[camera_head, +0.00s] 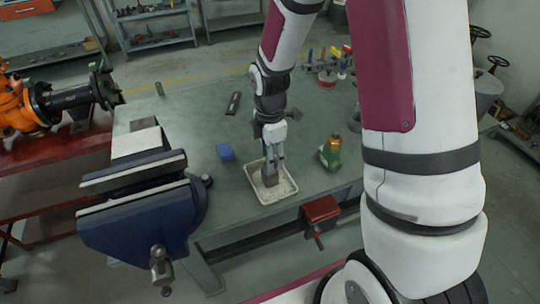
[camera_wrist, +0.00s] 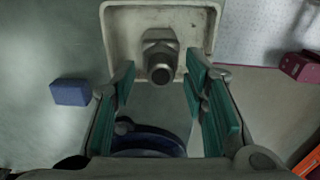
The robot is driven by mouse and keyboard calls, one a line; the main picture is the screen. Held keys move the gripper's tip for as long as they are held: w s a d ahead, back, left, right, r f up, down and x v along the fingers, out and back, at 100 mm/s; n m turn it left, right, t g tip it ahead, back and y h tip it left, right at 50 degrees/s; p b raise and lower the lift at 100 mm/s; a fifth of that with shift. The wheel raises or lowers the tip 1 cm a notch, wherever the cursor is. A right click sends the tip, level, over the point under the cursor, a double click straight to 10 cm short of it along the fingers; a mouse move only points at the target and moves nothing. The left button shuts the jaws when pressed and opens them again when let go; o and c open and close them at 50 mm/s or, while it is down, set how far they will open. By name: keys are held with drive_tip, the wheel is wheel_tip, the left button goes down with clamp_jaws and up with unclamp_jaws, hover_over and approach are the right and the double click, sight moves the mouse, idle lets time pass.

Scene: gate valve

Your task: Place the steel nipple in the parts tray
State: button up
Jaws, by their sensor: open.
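The steel nipple (camera_wrist: 160,55) shows in the wrist view as a grey metal piece with a hex collar and a round open end facing the camera. It is over the pale floor of the white parts tray (camera_wrist: 115,30), and appears to stand upright in it. In the head view the tray (camera_head: 289,190) lies on the bench, with the grey nipple (camera_head: 269,178) below my gripper (camera_head: 273,160). In the wrist view my gripper's green-padded fingers (camera_wrist: 162,80) are spread apart, with a gap between them and the nipple. The nipple's lower end is hidden.
A large blue vise (camera_head: 140,215) stands at the left. A red vise-like fixture (camera_head: 320,209) is at the bench's front edge.

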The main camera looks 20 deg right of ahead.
wheel_tip(320, 180, up, 12)
drive_tip(key=s+r+m+t, duration=0.5)
drive_tip(key=s+r+m, duration=1)
drive_tip(key=s+m, duration=0.3)
drive_tip(key=shift+s+d+r+m, duration=0.2)
drive_tip(key=shift+s+m, duration=0.1)
drive_tip(key=shift+s, duration=0.8)
